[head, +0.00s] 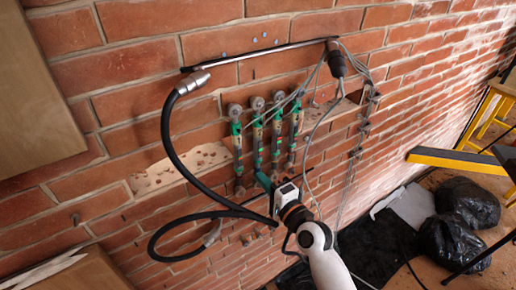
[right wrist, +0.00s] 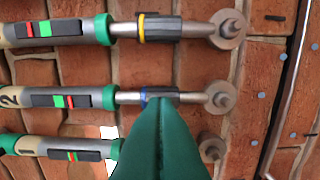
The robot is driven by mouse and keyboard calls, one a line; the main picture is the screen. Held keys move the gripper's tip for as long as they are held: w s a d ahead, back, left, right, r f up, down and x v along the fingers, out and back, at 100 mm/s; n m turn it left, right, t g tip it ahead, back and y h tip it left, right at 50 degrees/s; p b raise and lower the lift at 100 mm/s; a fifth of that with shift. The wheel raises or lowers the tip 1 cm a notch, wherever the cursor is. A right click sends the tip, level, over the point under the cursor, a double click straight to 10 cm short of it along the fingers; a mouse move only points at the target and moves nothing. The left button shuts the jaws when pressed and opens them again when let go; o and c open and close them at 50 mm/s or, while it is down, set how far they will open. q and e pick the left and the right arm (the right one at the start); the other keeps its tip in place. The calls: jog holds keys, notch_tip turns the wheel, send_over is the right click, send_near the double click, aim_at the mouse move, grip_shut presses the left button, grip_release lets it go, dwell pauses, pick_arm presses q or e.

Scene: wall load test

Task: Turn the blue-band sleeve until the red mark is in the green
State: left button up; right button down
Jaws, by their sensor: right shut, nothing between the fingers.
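Several rod-like gauges with green collars hang on the brick wall in the head view. In the right wrist view, the middle gauge carries the blue-band sleeve (right wrist: 176,96), a dark sleeve partly hidden by my gripper. Its dark window (right wrist: 45,101) shows a green patch (right wrist: 58,101) with the red mark (right wrist: 70,101) close beside its right end. My right gripper (right wrist: 160,106) is shut and empty, its green fingers in front of the sleeve; contact cannot be told. It also shows in the head view (head: 262,178), low by the gauges. My left gripper is not in view.
A yellow-band sleeve (right wrist: 162,27) is on the neighbouring gauge. A black hose (head: 168,140) loops left of the gauges to a metal bar (head: 262,51) above. Grey cables (head: 318,128) hang at their right. Black bags (head: 450,240) and a yellow-edged step (head: 455,160) stand right.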

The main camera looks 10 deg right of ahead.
jog(key=shift+w+d, duration=0.3)
jog(key=shift+d, duration=0.4)
jog(key=shift+s, duration=0.15)
dwell(0.3)
jog(key=shift+s+d, duration=0.15)
jog(key=shift+s, duration=0.25)
jog(key=shift+a+p, duration=0.2)
jog(key=shift+p, duration=0.15)
jog(key=shift+s+a+p, duration=0.15)
jog(key=shift+a+p, duration=0.15)
jog(key=shift+a, duration=0.3)
jog(key=shift+w+a, duration=0.15)
jog(key=shift+w, duration=0.3)
dwell(0.3)
